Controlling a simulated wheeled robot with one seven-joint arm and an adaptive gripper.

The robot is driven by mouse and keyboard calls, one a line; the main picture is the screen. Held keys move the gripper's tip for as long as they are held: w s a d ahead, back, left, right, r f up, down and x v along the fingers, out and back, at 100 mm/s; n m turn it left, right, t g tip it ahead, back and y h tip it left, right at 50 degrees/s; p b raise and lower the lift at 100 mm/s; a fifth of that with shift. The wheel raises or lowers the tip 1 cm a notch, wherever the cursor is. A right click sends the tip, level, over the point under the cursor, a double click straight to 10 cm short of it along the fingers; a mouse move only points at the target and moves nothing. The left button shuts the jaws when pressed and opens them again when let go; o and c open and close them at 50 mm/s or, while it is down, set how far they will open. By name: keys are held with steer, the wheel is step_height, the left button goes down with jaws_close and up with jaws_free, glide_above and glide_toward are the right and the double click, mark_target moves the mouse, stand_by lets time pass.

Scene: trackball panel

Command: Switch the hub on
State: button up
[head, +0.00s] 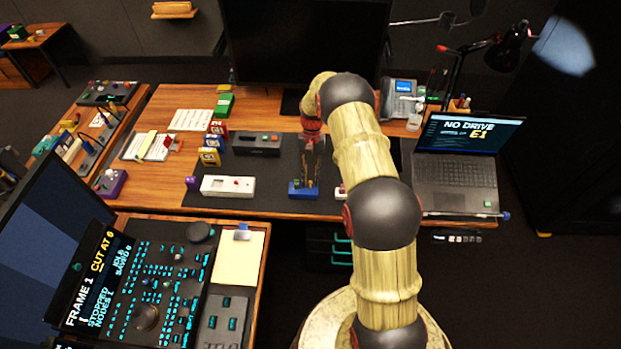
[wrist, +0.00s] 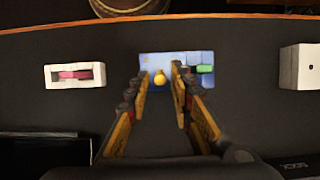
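A small blue box (head: 297,190) lies on the dark desk mat below my gripper (head: 312,182). In the wrist view the blue box (wrist: 200,58) carries a round yellow knob (wrist: 160,78) and a green piece (wrist: 205,69). My gripper (wrist: 163,73) is open, its fingertips apart over the box with the yellow knob between them in this view. I cannot tell whether they touch it. A white box with a pink-red rocker (wrist: 76,75) lies to the left in the wrist view. No label shows which box is the hub; the fingers partly cover the blue box.
A laptop (head: 457,170) stands to the right, a large monitor (head: 305,40) behind. The control console (head: 150,290) is at the front left. Bare mat lies between the boxes.

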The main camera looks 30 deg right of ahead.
steer(key=shift+o, duration=0.6)
steer(key=shift+w+d+r, duration=0.15)
steer(key=shift+w+r, duration=0.1)
steer(key=shift+r, duration=0.2)
steer(key=v, duration=1.1)
